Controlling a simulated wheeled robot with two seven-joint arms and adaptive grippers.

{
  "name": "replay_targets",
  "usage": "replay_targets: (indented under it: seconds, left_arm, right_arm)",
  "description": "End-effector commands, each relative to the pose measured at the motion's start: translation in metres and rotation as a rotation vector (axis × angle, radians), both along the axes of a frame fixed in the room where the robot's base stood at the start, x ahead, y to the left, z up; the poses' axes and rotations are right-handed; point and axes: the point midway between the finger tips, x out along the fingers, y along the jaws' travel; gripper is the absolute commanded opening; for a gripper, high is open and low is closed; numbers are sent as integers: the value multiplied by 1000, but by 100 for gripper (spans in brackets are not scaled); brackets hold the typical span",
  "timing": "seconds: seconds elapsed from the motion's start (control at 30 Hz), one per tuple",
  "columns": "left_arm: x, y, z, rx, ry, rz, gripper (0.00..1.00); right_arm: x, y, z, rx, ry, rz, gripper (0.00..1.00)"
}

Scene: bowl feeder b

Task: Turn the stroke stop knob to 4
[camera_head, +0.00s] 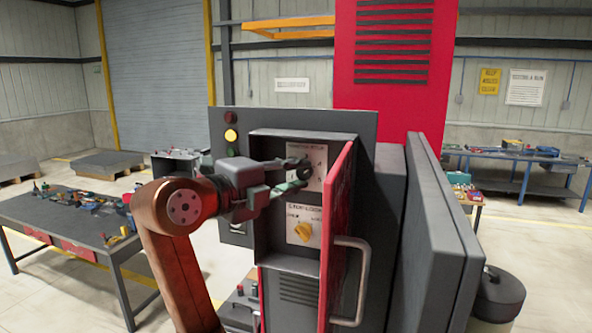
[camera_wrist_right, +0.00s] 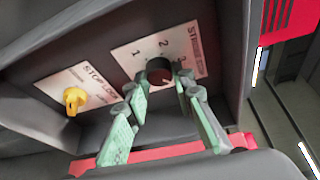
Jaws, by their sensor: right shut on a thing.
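The stroke stop knob is a dark round knob (camera_wrist_right: 159,70) on a light plate with the numerals 1, 2 and 3 around it, in the right wrist view. Its pointer position cannot be read. My right gripper (camera_head: 303,169) reaches into the open cabinet recess from the left. Its two green-padded fingers (camera_wrist_right: 160,88) are shut on the knob, one on each side. In the head view the fingers mostly hide the knob on its upper plate (camera_head: 318,152). My left gripper is not in view.
A yellow knob (camera_head: 303,231) sits on a lower plate, also seen in the right wrist view (camera_wrist_right: 74,99). The red door (camera_head: 338,235) stands open with a grey handle (camera_head: 362,280), close right of the fingers. A yellow lamp (camera_head: 231,135) is on the cabinet front.

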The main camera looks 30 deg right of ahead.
Motion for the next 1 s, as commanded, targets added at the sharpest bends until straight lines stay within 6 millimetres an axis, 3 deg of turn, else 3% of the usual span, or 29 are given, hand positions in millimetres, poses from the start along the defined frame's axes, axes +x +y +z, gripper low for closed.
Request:
replay_targets:
  seconds: [0.3, 0.87, 0.9, 1.0]
  left_arm:
    - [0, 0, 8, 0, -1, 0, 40]
    - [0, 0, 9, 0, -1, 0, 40]
    - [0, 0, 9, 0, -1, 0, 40]
    - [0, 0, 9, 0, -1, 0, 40]
  right_arm:
    - [0, 0, 1, 81, -94, 1, 0]
    - [0, 0, 0, 97, -113, 1, 0]
    - [0, 0, 0, 97, -113, 1, 25]
    - [0, 0, 0, 97, -112, 1, 32]
